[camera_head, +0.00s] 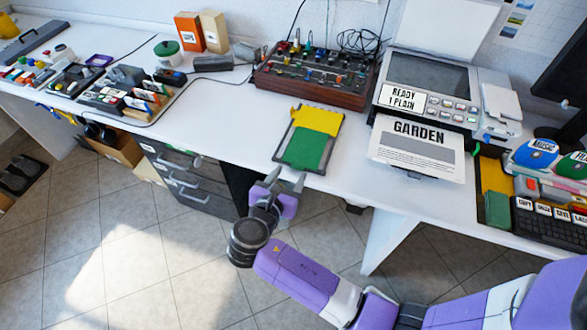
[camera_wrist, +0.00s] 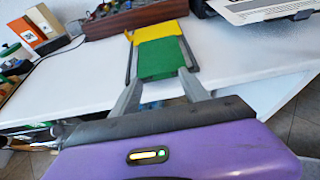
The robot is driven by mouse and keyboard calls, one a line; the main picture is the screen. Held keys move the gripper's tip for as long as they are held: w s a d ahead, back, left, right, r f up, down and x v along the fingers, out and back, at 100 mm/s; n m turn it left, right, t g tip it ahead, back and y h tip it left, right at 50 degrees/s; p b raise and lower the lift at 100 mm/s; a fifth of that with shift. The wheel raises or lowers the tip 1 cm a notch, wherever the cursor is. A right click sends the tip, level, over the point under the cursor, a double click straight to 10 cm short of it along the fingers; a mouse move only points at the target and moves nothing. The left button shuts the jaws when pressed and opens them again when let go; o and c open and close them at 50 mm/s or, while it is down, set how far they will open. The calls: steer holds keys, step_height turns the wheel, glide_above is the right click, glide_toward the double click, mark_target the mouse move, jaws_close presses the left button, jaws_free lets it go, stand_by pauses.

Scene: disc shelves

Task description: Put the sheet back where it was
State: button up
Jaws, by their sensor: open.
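A printed sheet headed "GARDEN" (camera_head: 419,146) lies at the front of the printer (camera_head: 430,85); its lower edge reaches near the table's front edge. The printer's lid is raised and its display reads "READY 1 PLAIN". A dark-rimmed tray (camera_head: 280,146) left of it holds a yellow piece (camera_head: 317,119) and a green piece (camera_head: 304,150). My gripper (camera_head: 286,180) is open and empty just off the table's front edge, by the tray's near end. In the wrist view its fingers (camera_wrist: 160,84) point at the green piece (camera_wrist: 160,60), apparently with nothing between them.
A red mixing console (camera_head: 314,78) with knobs and cables stands behind the tray. Organizers and boxes crowd the left. Bare white table (camera_head: 225,115) lies left of the tray.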

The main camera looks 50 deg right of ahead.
steer(key=v, duration=0.7)
steer(key=s+a+f+m+t+y, duration=0.3)
steer(key=s+a+f+y, duration=0.35)
steer(key=f, duration=0.25)
steer(key=s+a+m+t+y, duration=0.1)
steer(key=s+a+m+y, duration=0.35)
steer(key=s, duration=0.35)
steer(key=s+d+r+m+t, duration=0.1)
steer(key=s+r+m+t, duration=0.2)
steer(key=r+m, duration=0.4)
steer(key=s+d+r+m+t+y, duration=0.1)
steer(key=s+r+m+t, duration=0.2)
steer(key=r, duration=1)
steer(key=s+m, duration=0.3)
steer(key=m, duration=0.1)
steer(key=shift+s+d+r+y, duration=0.3)
steer(key=shift+r, duration=0.05)
